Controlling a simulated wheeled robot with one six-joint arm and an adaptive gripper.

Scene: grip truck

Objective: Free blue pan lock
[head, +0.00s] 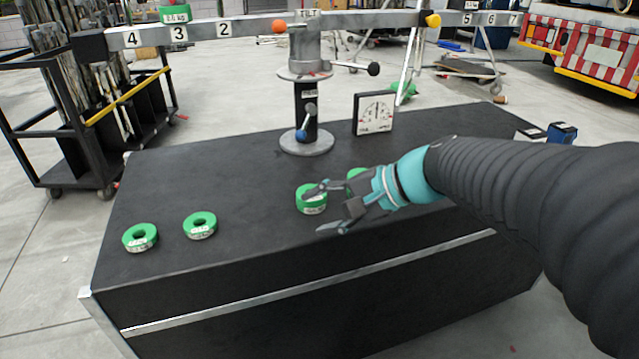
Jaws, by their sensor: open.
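The blue pan lock (302,134) is a blue ball on a short lever, low on the front of the black post (306,106). The lever slants up to a grey pivot. My gripper (316,210) is open, right of and nearer than the blue knob, apart from it. Its fingers point left, over or beside a green ring (311,206); I cannot tell whether they touch it. Nothing shows held. Part of that ring is hidden behind the fingers.
Green rings (140,237) (200,225) lie on the black table (240,160) at left; another (356,173) is partly hidden behind my gripper. A dial gauge (374,113) stands right of the post. Above are a numbered beam (255,26), orange knob (279,26), yellow knob (432,20) and black-knobbed lever (373,68).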

